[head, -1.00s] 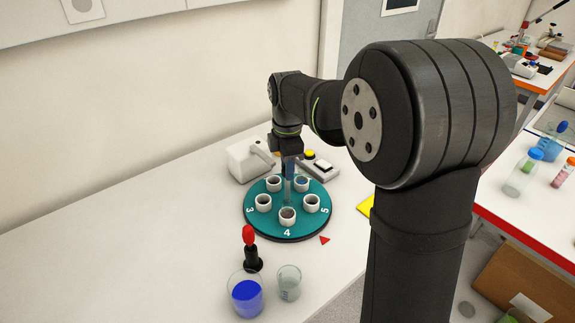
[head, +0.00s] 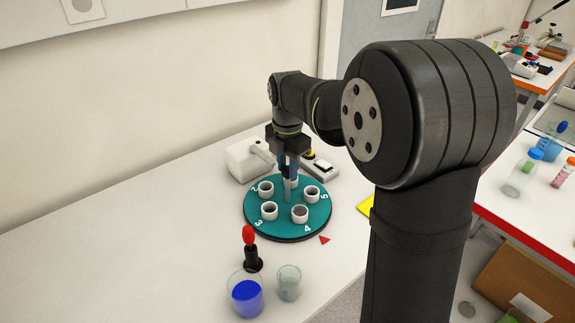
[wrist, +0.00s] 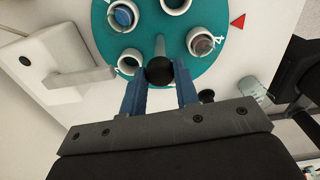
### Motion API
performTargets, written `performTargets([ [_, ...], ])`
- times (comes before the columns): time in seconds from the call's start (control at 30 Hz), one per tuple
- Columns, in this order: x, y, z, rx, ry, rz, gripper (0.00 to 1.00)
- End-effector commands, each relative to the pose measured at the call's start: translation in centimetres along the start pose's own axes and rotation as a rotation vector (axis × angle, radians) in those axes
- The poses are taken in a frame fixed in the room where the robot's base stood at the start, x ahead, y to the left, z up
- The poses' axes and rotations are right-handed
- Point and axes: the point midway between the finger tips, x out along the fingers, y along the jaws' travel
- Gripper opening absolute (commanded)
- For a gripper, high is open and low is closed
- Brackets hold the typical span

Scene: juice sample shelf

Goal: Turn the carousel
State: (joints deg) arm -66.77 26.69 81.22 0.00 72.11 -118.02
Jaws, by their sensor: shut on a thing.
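The carousel (head: 284,224) is a round teal disc on the white bench, with several white cups around its rim and painted numbers. The number 4 (head: 307,230) is at the front right, close to a red triangle (head: 324,239) on the bench. The triangle also shows in the wrist view (wrist: 238,22). A post with a black round knob (wrist: 160,70) rises from the carousel's middle. My gripper (head: 287,170) points down over the carousel, its blue fingers shut on the knob. One cup (wrist: 123,15) holds something blue. The rear cups are partly hidden behind my gripper.
A beaker of blue liquid (head: 246,296), an empty glass beaker (head: 289,283) and a red-topped black object (head: 251,249) stand in front of the carousel. White devices stand behind it, left (head: 247,160) and right (head: 318,167). The bench to the left is clear.

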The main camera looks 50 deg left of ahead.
Motion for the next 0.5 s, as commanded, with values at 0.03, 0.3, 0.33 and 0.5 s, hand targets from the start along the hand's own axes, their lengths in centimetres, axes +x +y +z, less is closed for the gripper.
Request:
performTargets([
  [0.03, 0.02, -0.04, 0.06, -0.019, -0.001, -0.001, 0.00],
  [0.3, 0.02, -0.03, 0.07, -0.118, -0.001, -0.001, 0.00],
  [0.33, 0.02, -0.03, 0.07, -0.126, -0.001, -0.001, 0.00],
  [0.5, 0.01, -0.02, 0.07, -0.161, -0.001, -0.001, 0.00],
])
